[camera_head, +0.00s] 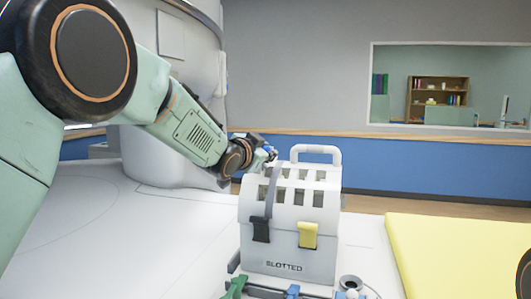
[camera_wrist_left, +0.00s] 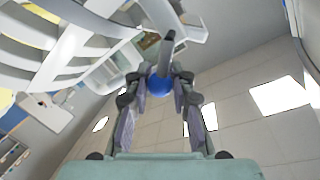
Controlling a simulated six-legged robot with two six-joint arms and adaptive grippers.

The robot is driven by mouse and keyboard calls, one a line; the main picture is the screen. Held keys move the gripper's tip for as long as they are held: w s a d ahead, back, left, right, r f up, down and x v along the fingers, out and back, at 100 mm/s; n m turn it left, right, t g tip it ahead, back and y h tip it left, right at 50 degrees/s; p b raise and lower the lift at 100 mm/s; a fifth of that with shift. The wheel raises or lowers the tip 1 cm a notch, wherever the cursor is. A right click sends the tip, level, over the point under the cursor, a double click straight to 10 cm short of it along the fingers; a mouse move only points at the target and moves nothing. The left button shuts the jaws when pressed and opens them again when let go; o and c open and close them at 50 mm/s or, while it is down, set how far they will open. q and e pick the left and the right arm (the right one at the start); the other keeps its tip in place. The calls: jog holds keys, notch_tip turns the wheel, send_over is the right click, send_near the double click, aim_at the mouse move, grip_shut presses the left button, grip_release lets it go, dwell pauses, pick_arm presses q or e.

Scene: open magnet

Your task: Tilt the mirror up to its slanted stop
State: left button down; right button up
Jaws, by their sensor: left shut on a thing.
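The white slotted head coil (camera_head: 290,235), marked "SLOTTED", stands upright on the white table. A handle loop (camera_head: 316,150) rises at its top. My left gripper (camera_head: 268,153) is at the coil's upper left, behind its top edge. In the left wrist view my left gripper (camera_wrist_left: 160,88) is shut on a blue ball-shaped knob (camera_wrist_left: 160,84). A grey bar (camera_wrist_left: 167,48) rises beside the knob. The mirror's face cannot be made out clearly, so I cannot tell its tilt.
A black strap (camera_head: 260,228) and a yellow strap tab (camera_head: 308,235) hang on the coil's front. Coloured clips (camera_head: 292,291) sit at its base. A yellow pad (camera_head: 460,250) lies at right. The large white scanner housing (camera_head: 165,150) stands behind my left arm. The table's left is clear.

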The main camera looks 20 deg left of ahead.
pick_arm(q)
jog(key=shift+f, duration=0.15)
jog(key=c, duration=1.1)
grip_release()
jog(key=shift+c, duration=0.2)
jog(key=v, duration=1.2)
